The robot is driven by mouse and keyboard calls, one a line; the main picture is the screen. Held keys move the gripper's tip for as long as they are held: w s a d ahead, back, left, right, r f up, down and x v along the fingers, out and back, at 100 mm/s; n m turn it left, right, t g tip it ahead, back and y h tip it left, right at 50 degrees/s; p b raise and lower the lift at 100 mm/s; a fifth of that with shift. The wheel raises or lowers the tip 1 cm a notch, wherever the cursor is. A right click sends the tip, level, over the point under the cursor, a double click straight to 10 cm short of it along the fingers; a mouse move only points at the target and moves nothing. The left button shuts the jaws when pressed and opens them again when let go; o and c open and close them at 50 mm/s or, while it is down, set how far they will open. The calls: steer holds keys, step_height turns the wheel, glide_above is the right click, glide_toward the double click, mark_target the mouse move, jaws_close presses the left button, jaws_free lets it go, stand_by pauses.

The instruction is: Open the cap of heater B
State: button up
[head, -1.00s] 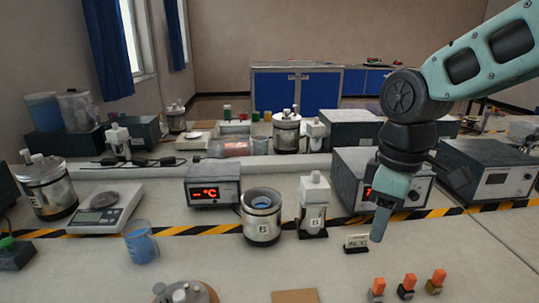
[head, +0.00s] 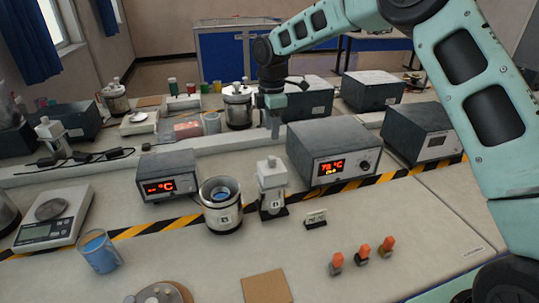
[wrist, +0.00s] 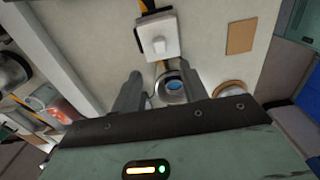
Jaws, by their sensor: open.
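Heater B (head: 222,208) is a metal cylinder labelled B. Its top is open and shows a blue inside; no cap sits on it. A round metal lid with knobs (head: 158,293) lies on the bench at the front edge of the head view, partly cut off. My gripper (head: 272,132) is open and empty, pointing down, above and behind a white device labelled B (head: 271,188). In the wrist view, heater B (wrist: 172,86) shows far below between the fingers, with the white device's top (wrist: 158,38) nearer. A round object (wrist: 234,90), probably the lid, is partly hidden.
A display box (head: 168,174) stands left of heater B, and a larger one (head: 332,152) to the right. A blue beaker (head: 98,250) and a scale (head: 50,218) are left. A brown pad (head: 266,287) and several orange-topped pieces (head: 363,250) lie in front. Bench between is clear.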

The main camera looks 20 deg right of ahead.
mark_target(272, 157)
step_height(272, 157, down, 11)
steer(key=p, duration=0.3)
steer(key=shift+f, duration=0.2)
jaws_close()
